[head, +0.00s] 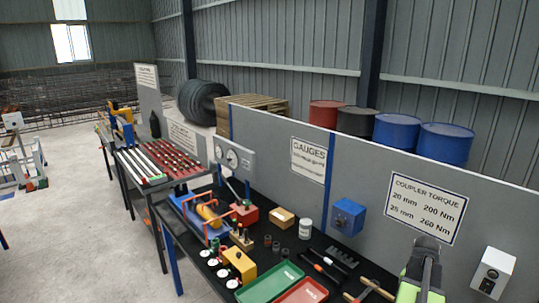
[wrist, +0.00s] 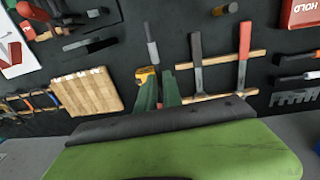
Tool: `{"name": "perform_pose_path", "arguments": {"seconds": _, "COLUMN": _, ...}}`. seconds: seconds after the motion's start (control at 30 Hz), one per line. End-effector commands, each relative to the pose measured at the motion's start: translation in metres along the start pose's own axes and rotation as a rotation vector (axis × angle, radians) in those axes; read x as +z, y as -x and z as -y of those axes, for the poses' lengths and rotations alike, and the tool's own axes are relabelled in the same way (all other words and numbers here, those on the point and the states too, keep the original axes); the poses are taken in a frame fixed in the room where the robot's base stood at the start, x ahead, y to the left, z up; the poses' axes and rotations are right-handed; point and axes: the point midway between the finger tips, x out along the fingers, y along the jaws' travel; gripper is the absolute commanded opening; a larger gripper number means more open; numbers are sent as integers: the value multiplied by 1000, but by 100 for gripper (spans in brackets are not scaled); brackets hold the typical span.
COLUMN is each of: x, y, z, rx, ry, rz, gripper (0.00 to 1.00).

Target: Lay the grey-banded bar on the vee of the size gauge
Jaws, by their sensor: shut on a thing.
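My gripper (head: 425,262) is at the lower right of the head view, above the right part of the bench. In the wrist view its dark green fingers (wrist: 160,92) are close together over the tools. Several bars (head: 165,160) with red and pale markings lie on the rack at the left. I cannot tell which bench item is the size gauge; no vee shows clearly. A yellow block (head: 240,264) stands beside white round discs.
A green tray (head: 268,284) and a red tray (head: 303,292) stand at the bench front. A wooden block (head: 282,217), white can (head: 305,228) and blue box (head: 347,216) stand farther back. Hand tools (wrist: 244,58) crowd the surface below my gripper. A grey panel (head: 260,135) backs the bench.

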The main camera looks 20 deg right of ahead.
Motion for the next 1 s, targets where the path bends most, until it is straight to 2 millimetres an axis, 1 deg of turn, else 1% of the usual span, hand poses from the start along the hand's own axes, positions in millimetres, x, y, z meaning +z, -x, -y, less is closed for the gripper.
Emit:
{"name": "perform_pose_path", "arguments": {"seconds": 0.03, "x": 0, "y": 14, "z": -1, "rx": 0, "ry": 0, "rz": 0, "gripper": 0}}
{"name": "perform_pose_path", "arguments": {"seconds": 0.07, "x": 0, "y": 14, "z": -1, "rx": 0, "ry": 0, "rz": 0, "gripper": 0}}
{"name": "perform_pose_path", "arguments": {"seconds": 0.1, "x": 0, "y": -6, "z": 1, "rx": 0, "ry": 0, "rz": 0, "gripper": 0}}
{"name": "perform_pose_path", "arguments": {"seconds": 0.37, "x": 0, "y": -47, "z": 4, "rx": 0, "ry": 0, "rz": 0, "gripper": 0}}
{"name": "perform_pose_path", "arguments": {"seconds": 0.47, "x": 0, "y": -65, "z": 6, "rx": 0, "ry": 0, "rz": 0, "gripper": 0}}
{"name": "perform_pose_path", "arguments": {"seconds": 0.53, "x": 0, "y": -79, "z": 7, "rx": 0, "ry": 0, "rz": 0, "gripper": 0}}
{"name": "perform_pose_path", "arguments": {"seconds": 0.73, "x": 0, "y": -129, "z": 12, "rx": 0, "ry": 0, "rz": 0, "gripper": 0}}
{"name": "perform_pose_path", "arguments": {"seconds": 0.83, "x": 0, "y": -136, "z": 13, "rx": 0, "ry": 0, "rz": 0, "gripper": 0}}
{"name": "perform_pose_path", "arguments": {"seconds": 0.93, "x": 0, "y": -134, "z": 12, "rx": 0, "ry": 0, "rz": 0, "gripper": 0}}
{"name": "perform_pose_path", "arguments": {"seconds": 1.0, "x": 2, "y": -128, "z": 5, "rx": 5, "ry": -1, "rz": -1, "gripper": 0}}
